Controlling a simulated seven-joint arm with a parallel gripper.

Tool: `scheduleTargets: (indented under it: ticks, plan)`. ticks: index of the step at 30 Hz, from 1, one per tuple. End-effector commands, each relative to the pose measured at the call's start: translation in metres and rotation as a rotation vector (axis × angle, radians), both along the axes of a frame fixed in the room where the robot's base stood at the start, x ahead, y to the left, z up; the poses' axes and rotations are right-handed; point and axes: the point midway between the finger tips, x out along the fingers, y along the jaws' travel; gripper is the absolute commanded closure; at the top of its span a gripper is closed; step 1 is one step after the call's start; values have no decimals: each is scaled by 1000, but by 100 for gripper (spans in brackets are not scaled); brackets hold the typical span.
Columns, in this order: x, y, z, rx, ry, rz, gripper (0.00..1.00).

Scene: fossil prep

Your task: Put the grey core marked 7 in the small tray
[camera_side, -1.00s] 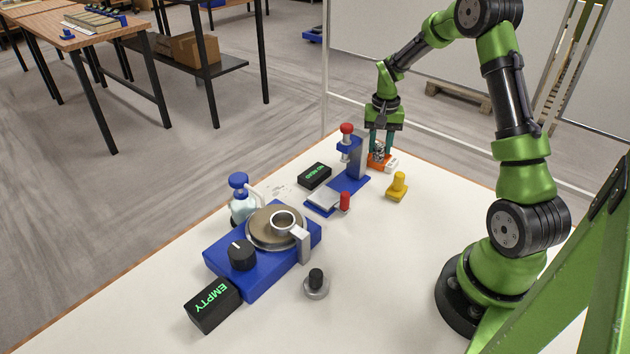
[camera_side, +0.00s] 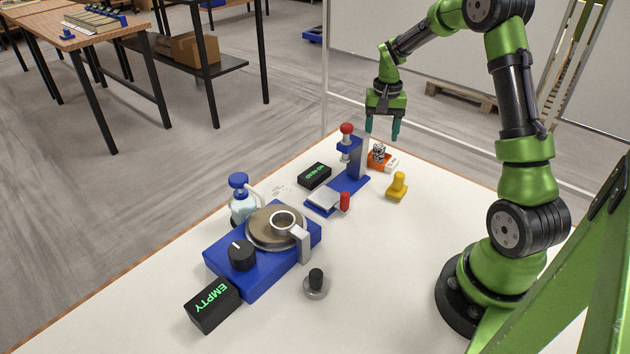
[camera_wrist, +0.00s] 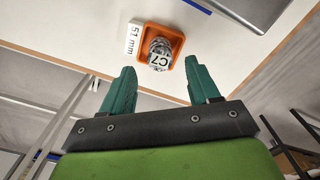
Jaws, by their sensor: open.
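The grey core (camera_wrist: 161,50) carries a white label reading C7 in the wrist view. It sits in the small orange tray (camera_wrist: 177,37), beside a white label reading 51 mm. In the side view the core (camera_side: 379,151) stands in the orange tray (camera_side: 374,164) at the back right of the table. My gripper (camera_side: 383,135) is open and empty above the tray, clear of the core. Its two green fingers (camera_wrist: 159,80) show apart in the wrist view, with nothing between them.
A blue press with a red knob (camera_side: 347,129) stands just left of the tray. A yellow object (camera_side: 397,186) stands in front of it. A blue machine with a round plate (camera_side: 262,246), a spray bottle (camera_side: 242,203) and black displays stand further left.

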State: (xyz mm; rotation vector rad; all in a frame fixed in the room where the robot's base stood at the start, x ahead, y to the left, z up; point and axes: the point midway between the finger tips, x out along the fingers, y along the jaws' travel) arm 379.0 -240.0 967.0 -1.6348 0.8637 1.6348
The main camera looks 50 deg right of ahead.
Motion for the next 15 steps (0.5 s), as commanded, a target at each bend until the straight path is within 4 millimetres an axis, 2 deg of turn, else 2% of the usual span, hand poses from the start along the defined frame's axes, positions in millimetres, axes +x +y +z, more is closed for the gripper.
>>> scheduleTargets:
  ticks: [1,6,15]
  plan:
    - [1,-1,14,-5,-5,1,39]
    - [0,0,49,-3,-3,0,39]
    - [0,4,83,-3,-9,10,39]
